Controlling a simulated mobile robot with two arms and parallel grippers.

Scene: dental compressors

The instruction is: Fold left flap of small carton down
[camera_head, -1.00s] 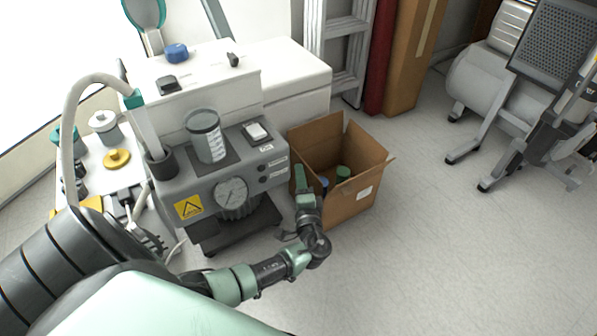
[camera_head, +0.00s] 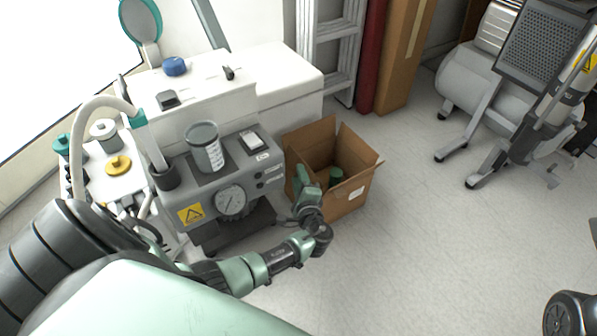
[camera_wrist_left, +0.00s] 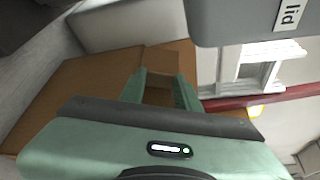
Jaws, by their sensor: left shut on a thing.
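The small carton (camera_head: 346,196) stands open on the floor beside the grey compressor unit. Its far flaps stand up and a right flap juts outward. My left gripper (camera_head: 300,178) is at the carton's left side, near the top edge, and covers much of that side. In the left wrist view the carton's brown cardboard (camera_wrist_left: 70,95) fills the left, and my left gripper's green fingers (camera_wrist_left: 161,88) have cardboard between them. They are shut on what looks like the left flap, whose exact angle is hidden. My right gripper is not in view.
A green-topped item (camera_head: 336,175) lies inside the carton. The grey compressor unit (camera_head: 232,175) with a gauge stands close on the left. A ladder (camera_head: 330,50) and tall brown box (camera_head: 408,55) are behind. The floor to the right is clear up to another machine (camera_head: 480,85).

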